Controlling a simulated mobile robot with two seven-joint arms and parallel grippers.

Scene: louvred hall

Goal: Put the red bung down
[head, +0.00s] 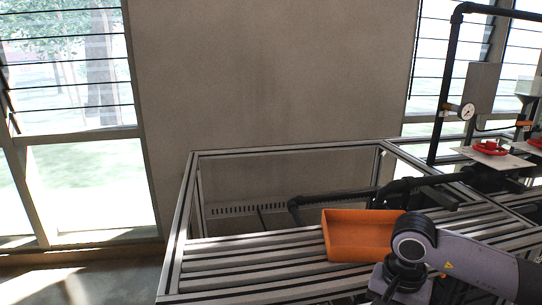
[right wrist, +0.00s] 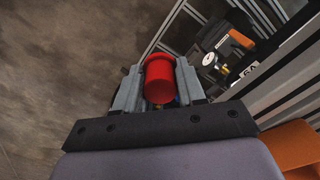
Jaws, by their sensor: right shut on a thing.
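The red bung (right wrist: 160,82) is a red cylinder with a rounded end, in the middle of the right wrist view. My right gripper (right wrist: 158,72) is shut on it, with one grey finger on each side. Brown-grey floor or wall shows behind the bung on the left. In the head view my right arm comes in at the lower right, its wrist in front of the tray's right side. The bung and the fingers do not show there. My left gripper is in neither view.
An orange tray (head: 362,232) lies on the slatted metal bench (head: 255,268); it also shows in the right wrist view (right wrist: 296,148). Visible tray floor is bare. Black pipes (head: 340,197), a gauge (head: 467,110) and a red part on a white plate (head: 490,147) stand right. Slats left of the tray are clear.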

